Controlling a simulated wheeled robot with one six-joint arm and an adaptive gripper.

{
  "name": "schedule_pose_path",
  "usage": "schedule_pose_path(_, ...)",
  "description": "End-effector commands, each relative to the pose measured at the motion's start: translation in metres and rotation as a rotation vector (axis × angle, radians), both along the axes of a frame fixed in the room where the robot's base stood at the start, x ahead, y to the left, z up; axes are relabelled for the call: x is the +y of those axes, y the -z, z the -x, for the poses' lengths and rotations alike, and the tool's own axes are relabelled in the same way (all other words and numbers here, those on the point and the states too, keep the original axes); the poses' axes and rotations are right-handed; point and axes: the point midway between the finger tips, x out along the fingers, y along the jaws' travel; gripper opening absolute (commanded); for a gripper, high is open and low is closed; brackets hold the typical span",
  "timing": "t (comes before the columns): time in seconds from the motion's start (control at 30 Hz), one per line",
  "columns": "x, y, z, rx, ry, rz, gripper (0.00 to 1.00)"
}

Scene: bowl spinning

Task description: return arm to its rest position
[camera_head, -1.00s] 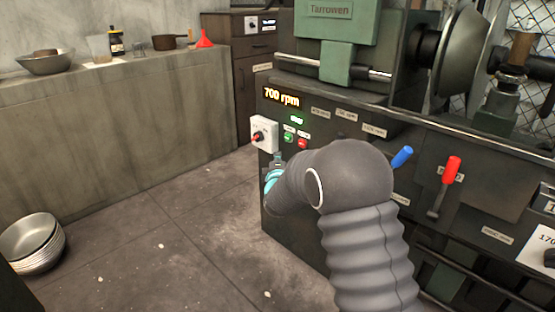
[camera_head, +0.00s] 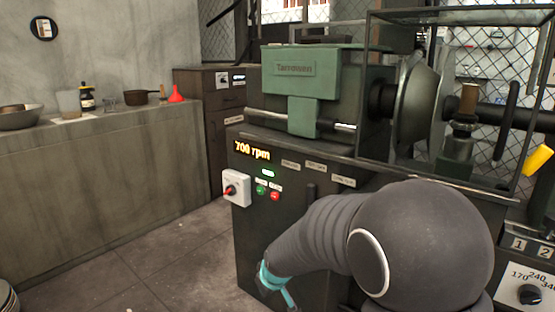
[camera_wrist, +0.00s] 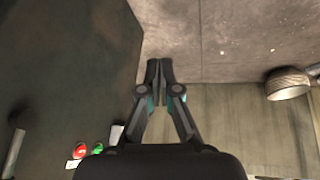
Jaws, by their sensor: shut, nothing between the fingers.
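My gripper (camera_wrist: 160,70) is shut and empty in the wrist view, its two fingertips together. In the head view my arm reaches left in front of the dark machine (camera_head: 262,225), and my gripper (camera_head: 275,287) with its teal parts hangs low near the machine's left front corner. My arm hides part of the machine's front. The fingertips are too small to make out in the head view.
A counter (camera_head: 100,190) runs along the left wall. Floor (camera_head: 175,255) between them is clear.

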Motion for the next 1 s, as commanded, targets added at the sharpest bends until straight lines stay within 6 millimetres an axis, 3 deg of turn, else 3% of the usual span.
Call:
schedule_pose_path(0.1, -0.03, -0.024, 0.046, 0.108, 0.114, -0.019, 0.0)
schedule_pose_path(0.3, -0.076, -0.057, 0.117, 0.237, 0.288, -0.026, 0.0)
schedule_pose_path(0.6, -0.133, -0.098, 0.21, 0.301, 0.48, -0.024, 0.0)
schedule_pose_path(0.8, -0.16, -0.121, 0.253, 0.242, 0.541, -0.035, 0.0)
schedule_pose_path(1.0, -0.177, -0.146, 0.274, 0.12, 0.589, -0.078, 0.0)
